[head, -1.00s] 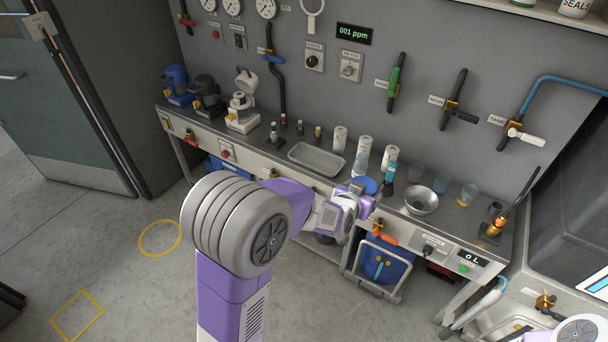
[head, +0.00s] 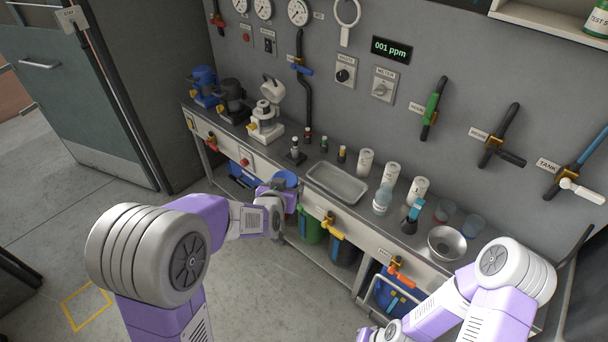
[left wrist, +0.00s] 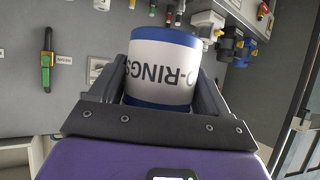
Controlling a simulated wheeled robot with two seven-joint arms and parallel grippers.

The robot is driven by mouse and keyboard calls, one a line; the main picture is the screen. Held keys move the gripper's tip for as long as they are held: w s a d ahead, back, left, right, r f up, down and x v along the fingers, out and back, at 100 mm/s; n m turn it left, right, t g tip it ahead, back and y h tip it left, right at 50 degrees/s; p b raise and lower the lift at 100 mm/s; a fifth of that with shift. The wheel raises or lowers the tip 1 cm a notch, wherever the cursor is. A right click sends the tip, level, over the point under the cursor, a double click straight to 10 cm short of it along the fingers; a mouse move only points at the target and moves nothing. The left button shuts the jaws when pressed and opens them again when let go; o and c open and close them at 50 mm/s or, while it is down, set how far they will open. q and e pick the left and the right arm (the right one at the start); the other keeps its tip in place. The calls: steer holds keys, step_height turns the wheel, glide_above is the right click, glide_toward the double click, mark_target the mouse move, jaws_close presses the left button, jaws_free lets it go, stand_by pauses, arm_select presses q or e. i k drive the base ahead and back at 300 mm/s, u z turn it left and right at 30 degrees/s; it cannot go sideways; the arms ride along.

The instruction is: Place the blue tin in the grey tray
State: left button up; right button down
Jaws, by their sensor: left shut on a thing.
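The blue tin (left wrist: 163,68) has a white band reading "O-RINGS" and sits between the two fingers of my left gripper (left wrist: 158,85). In the head view the tin's blue top (head: 286,178) shows just past my left gripper (head: 277,189), near the bench's front edge. The grey tray (head: 338,184) is a shallow rectangle on the bench, just right of the tin, and looks empty. My right gripper (head: 372,334) is partly cut off at the bottom edge, and its fingers are not clear.
Small dark-based bottles (head: 296,149) stand left of the tray. White canisters (head: 391,175) and a clear jar (head: 382,199) stand right of it. A metal bowl (head: 445,242) is farther right. Valve handles (head: 331,224) stick out of the bench front.

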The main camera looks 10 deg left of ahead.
mark_target(343, 187)
steer(key=z, duration=0.1)
steer(key=i, duration=1)
steer(key=z, duration=0.7)
